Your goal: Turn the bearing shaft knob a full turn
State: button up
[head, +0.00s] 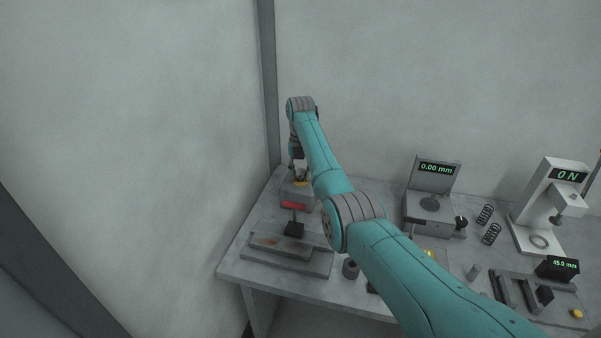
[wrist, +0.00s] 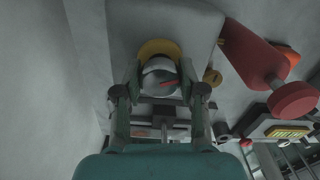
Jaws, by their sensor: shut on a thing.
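The bearing shaft knob (wrist: 158,70) is a round grey-white cap with a red mark on its top, seen in the wrist view with a yellow ring (wrist: 152,46) around its far side. The red mark points to the right. My gripper (wrist: 160,82) has one finger on each side of the knob and is shut on it. In the head view my gripper (head: 298,168) points down onto a grey block (head: 291,193) with a red front at the back left of the bench. The knob itself is mostly hidden there.
In the wrist view a red handle (wrist: 252,62) lies just right of my gripper. A flat stepped fixture (head: 290,261) sits in front of the block. A 0.00 mm gauge (head: 433,176), springs (head: 485,214) and a 0 N stand (head: 530,220) are to the right. Walls stand left and behind.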

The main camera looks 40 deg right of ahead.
aim_at(300, 171)
jog(key=shift+n, duration=1.1)
jog(key=o, duration=1.1)
jog(key=shift+o, duration=0.2)
notch_tip(300, 171, up, 12)
